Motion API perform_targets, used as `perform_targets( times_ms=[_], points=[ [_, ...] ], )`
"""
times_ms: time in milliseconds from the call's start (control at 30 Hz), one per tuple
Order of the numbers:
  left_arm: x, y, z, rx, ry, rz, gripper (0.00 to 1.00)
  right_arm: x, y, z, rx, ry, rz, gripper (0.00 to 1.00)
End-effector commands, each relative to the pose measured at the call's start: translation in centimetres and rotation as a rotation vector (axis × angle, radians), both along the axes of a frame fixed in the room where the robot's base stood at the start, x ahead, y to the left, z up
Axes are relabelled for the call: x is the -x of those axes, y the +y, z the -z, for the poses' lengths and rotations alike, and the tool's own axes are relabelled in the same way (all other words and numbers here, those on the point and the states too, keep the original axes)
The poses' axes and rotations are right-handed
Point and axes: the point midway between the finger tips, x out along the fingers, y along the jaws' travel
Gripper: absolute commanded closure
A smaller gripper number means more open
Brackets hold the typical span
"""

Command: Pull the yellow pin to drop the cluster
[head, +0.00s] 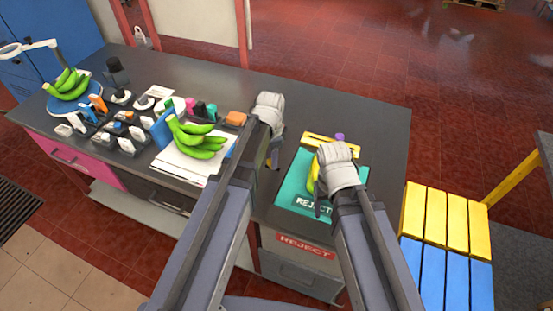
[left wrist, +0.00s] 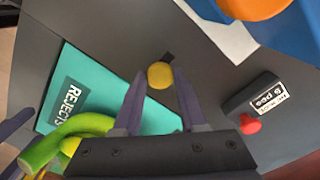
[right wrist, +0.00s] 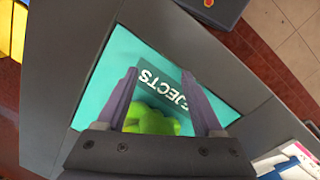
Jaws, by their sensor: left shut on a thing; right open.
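The yellow pin shows as a round yellow knob (left wrist: 159,75) between the fingertips of my left gripper (left wrist: 160,80), which is shut on it. The rest of the pin is hidden. In the head view my left gripper (head: 273,152) is over the counter, left of the teal mat. My right gripper (right wrist: 166,85) is open above the teal REJECTS mat (right wrist: 108,75). A green cluster (right wrist: 150,120) lies beneath or between its fingers; I cannot tell contact. In the head view my right gripper (head: 322,205) largely hides this cluster, leaving a yellowish part (head: 312,178) visible.
Another green banana cluster (head: 203,146) lies on white sheets (head: 178,164) left of my left arm. Several small holders and bottles crowd the counter's left. A dark box with a red button (left wrist: 250,124) sits nearby. The counter's back right (head: 375,125) is clear.

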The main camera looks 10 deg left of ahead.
Motion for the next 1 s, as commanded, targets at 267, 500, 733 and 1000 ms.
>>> perform_targets(
  times_ms=[267,500,733,1000],
  points=[
    [-0.37,1.79,-0.02,-0.005,-0.002,-0.001,1.0,0.0,0.0,-0.01,0.0,0.0,0.0,0.31],
    [-0.38,1.81,-0.02,-0.005,-0.002,-0.001,0.42,0.0,0.0,-0.02,0.0,0.0,0.0,0.31],
    [-0.34,1.7,-0.02,-0.003,-0.001,-0.001,0.29,0.0,0.0,-0.01,0.0,0.0,0.0,0.31],
    [-0.33,1.64,-0.42,-0.001,0.0,0.0,0.29,0.0,0.0,-0.41,0.0,0.0,0.0,0.31]
  ],
)
